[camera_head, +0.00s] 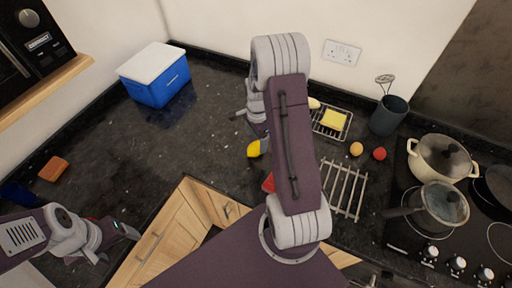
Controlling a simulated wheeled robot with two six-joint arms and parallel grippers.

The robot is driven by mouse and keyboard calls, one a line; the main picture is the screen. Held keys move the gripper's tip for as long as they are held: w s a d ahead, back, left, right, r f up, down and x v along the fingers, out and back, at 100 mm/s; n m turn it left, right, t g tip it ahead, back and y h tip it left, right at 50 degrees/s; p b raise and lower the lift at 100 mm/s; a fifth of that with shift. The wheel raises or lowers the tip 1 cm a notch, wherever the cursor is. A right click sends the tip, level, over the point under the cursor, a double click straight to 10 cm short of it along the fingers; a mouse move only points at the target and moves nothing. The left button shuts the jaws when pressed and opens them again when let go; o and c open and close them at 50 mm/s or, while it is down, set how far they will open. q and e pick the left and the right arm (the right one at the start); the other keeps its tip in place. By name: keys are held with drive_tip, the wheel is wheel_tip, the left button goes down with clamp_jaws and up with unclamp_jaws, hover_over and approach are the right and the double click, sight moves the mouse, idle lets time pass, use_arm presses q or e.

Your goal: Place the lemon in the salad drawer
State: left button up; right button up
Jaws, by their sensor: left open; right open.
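A bright yellow thing (254,149), which looks like the lemon, lies on the dark granite worktop, partly hidden behind my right arm. My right gripper (248,122) is open just beyond it, largely hidden by its own arm; I cannot tell whether they touch. My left gripper (112,240) is open, low at the left near the worktop's front edge, away from the yellow thing. I cannot make out a salad drawer in this view.
A blue cool box (156,80) stands at the back left, an orange-brown block (54,169) at left. A wire rack (345,190), round fruits (356,149), a utensil pot (388,116) and a cream pan (440,160) are right. The worktop's left middle is clear.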

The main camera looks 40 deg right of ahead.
sight(256, 146)
drive_tip(key=shift+w+d+f, duration=0.2)
drive_tip(key=shift+f, duration=0.2)
drive_tip(key=shift+w+d+f, duration=0.15)
drive_tip(key=shift+w+f, duration=0.05)
drive_tip(key=shift+f, duration=0.2)
drive_tip(key=f, duration=0.1)
drive_tip(key=p, duration=0.1)
drive_tip(key=f, duration=0.1)
drive_tip(key=shift+s+a+f, duration=0.3)
drive_tip(key=shift+a, duration=0.05)
drive_tip(key=shift+a+f, duration=0.1)
drive_tip(key=shift+f, duration=0.5)
drive_tip(key=shift+w+d+f, duration=0.15)
drive_tip(key=shift+d, duration=0.05)
drive_tip(key=shift+c, duration=0.3)
drive_tip(key=c, duration=0.5)
use_arm(q)
drive_tip(key=shift+w+r, duration=0.15)
drive_tip(key=shift+r, duration=0.6)
use_arm(e)
drive_tip(key=shift+a, duration=0.1)
drive_tip(key=c, duration=1)
